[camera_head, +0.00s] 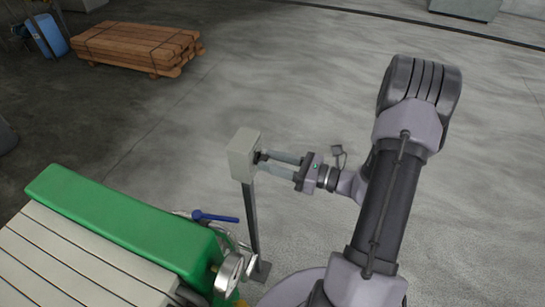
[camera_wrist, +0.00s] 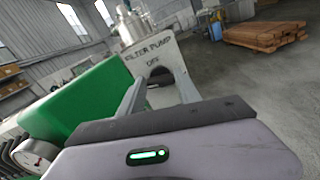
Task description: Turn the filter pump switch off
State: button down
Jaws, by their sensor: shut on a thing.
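The filter pump switch box (camera_head: 240,153) is a pale grey box on a thin dark post. In the wrist view, its face (camera_wrist: 150,52) reads "FILTER PUMP" with "OFF" below. My gripper (camera_head: 264,157) reaches the box from the right, and its two fingers meet the box's right-hand face at a small dark switch part. The gripper is shut on the switch.
A green-topped machine (camera_head: 120,215) with pale slats stands close at lower left. A blue-handled valve (camera_head: 213,217) and a round gauge (camera_head: 230,272) sit beside the post. A timber stack (camera_head: 137,45) lies at the back left.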

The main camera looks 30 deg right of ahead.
jog(key=m+p, duration=0.3)
jog(key=m, duration=0.1)
jog(key=shift+r+p, duration=0.1)
jog(key=shift+p, duration=0.2)
jog(key=m+p, duration=0.2)
jog(key=m, duration=0.2)
jog(key=shift+w+d, duration=0.1)
jog(key=m+p, duration=0.2)
jog(key=m, duration=0.1)
jog(key=shift+m, duration=0.3)
jog(key=shift+f+m+p, duration=0.2)
jog(key=shift+m+p, duration=0.3)
jog(key=shift+m, duration=0.45)
jog(key=shift+f+m+p, duration=0.15)
jog(key=shift+m+p, duration=0.35)
jog(key=shift+m, duration=0.45)
jog(key=c, duration=0.8)
grip_release()
jog(key=shift+c, duration=0.2)
